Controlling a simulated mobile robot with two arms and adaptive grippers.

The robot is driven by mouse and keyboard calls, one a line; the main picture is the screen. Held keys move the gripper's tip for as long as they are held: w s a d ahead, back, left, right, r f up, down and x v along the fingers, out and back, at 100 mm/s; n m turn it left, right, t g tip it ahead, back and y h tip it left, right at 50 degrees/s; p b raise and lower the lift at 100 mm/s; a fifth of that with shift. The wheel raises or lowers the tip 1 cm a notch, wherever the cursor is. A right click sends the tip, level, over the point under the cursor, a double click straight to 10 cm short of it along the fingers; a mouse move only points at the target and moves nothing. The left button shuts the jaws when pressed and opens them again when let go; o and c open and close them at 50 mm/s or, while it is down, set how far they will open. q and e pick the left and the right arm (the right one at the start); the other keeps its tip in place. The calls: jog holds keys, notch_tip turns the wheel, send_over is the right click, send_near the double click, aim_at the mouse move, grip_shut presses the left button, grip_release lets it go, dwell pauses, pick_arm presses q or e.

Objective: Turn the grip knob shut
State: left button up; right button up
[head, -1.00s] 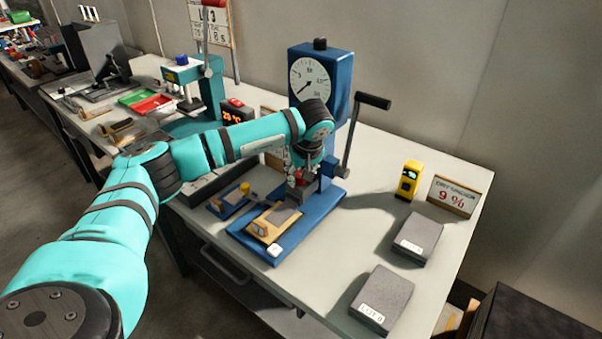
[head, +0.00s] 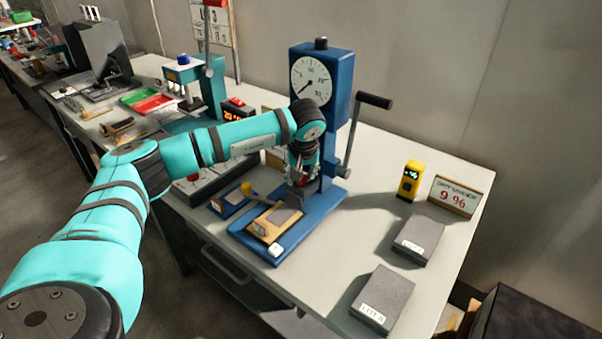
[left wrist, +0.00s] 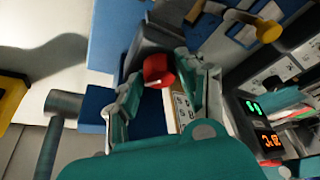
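A blue test stand (head: 337,104) with a round dial and a black crank handle stands on the bench. Its small red knob (left wrist: 158,70) shows in the left wrist view, on a dark grey grip block (left wrist: 150,40). My left gripper (left wrist: 160,82) points at the knob, with one finger on each side of it. The fingers look spread, with a small gap at least on the left side; contact on the right is unclear. In the head view the left gripper (head: 302,178) is at the stand's grip, partly hidden by my arm. My right gripper is not in view.
Two grey blocks (head: 418,238) (head: 382,298), a yellow meter (head: 409,181) and a "9 %" sign (head: 454,195) stand right of the stand. A teal press (head: 196,88) and red and green trays are behind left. The bench front right is partly clear.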

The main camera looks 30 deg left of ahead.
pick_arm(q)
jog(key=shift+o, duration=1.2)
jog(key=shift+r, duration=0.1)
jog(key=v, duration=1.1)
jog(key=shift+r, duration=0.4)
jog(key=shift+s+d+f, duration=0.1)
